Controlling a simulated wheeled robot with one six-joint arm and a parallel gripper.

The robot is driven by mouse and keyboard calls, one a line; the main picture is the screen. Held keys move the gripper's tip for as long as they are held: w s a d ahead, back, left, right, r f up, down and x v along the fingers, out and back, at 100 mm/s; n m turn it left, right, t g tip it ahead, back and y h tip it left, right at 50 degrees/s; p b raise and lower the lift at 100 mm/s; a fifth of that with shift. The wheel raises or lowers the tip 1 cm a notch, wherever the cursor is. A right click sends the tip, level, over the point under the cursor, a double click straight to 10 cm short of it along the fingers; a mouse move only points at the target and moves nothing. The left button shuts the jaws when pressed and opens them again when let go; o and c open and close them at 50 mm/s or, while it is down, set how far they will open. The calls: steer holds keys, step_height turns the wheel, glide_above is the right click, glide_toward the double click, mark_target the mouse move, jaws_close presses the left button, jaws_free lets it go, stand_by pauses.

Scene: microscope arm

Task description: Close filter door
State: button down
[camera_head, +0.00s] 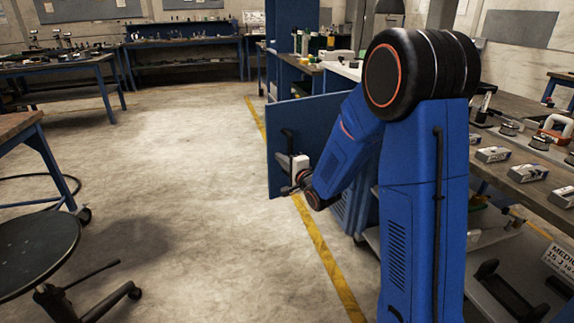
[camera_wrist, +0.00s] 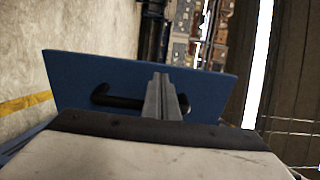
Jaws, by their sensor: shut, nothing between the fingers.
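The filter door is a blue panel (camera_head: 312,118) that stands open, swung out toward the yellow floor line in the head view. Its dark handle (camera_head: 287,138) is on the side facing the aisle. My gripper (camera_head: 286,190) is low in front of the door in the head view. In the wrist view its fingers (camera_wrist: 160,80) are together, with nothing between them. I cannot tell whether they touch the door. My arm hides the door's right part.
A long bench (camera_head: 520,180) with microscope parts runs along the right. A black stool (camera_head: 38,250) and a table (camera_head: 18,125) stand at the left. The concrete floor (camera_head: 190,170) between them is clear, with a yellow line (camera_head: 325,255) beside my arm.

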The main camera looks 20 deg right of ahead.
mark_target(269, 148)
steer(key=shift+x, duration=3)
